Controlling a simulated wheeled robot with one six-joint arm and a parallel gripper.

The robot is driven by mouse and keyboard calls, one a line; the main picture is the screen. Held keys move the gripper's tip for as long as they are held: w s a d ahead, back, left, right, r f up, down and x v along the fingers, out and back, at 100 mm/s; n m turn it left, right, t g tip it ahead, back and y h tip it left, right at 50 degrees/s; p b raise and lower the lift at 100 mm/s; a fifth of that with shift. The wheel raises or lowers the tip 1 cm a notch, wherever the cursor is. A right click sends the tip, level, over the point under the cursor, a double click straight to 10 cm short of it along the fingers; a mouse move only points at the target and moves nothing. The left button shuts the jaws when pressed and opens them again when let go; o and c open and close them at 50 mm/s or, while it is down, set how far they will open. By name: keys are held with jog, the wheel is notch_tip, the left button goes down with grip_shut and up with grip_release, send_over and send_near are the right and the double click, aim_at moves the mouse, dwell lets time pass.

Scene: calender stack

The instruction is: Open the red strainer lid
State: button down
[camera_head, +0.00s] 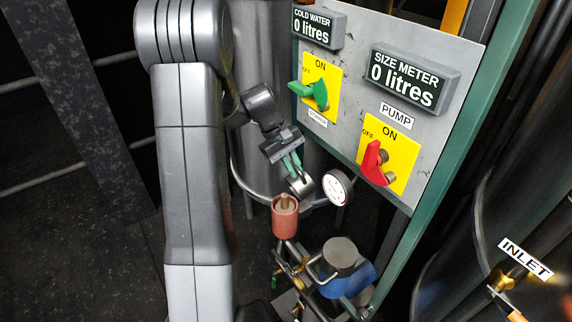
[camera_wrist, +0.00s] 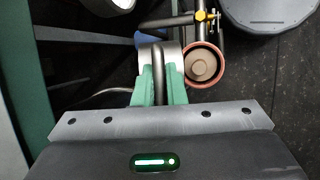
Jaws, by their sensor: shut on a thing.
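The red strainer (camera_head: 284,217) stands upright below my gripper, and its top is uncovered. A tan round core shows inside its rim. It also shows in the wrist view (camera_wrist: 204,65), just right of my fingers. My gripper (camera_head: 293,165) has green fingers shut on the bar handle of a grey metal strainer lid (camera_head: 302,186). The lid is above and slightly right of the strainer's mouth in the head view, apart from it. In the wrist view the lid (camera_wrist: 144,56) is partly hidden behind the fingers (camera_wrist: 158,84).
A pressure gauge (camera_head: 338,187) is close to the right of the lid. A blue pump (camera_head: 347,282) with brass-fitted pipes stands below right. The grey control panel (camera_head: 350,75) with green and red switches rises at the right. Dark floor lies open at the left.

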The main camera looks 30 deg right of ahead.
jog(key=shift+w+d, duration=0.1)
jog(key=shift+d, duration=0.75)
jog(key=c, duration=1.5)
grip_release()
jog(key=b+v, duration=0.1)
jog(key=v, duration=1.3)
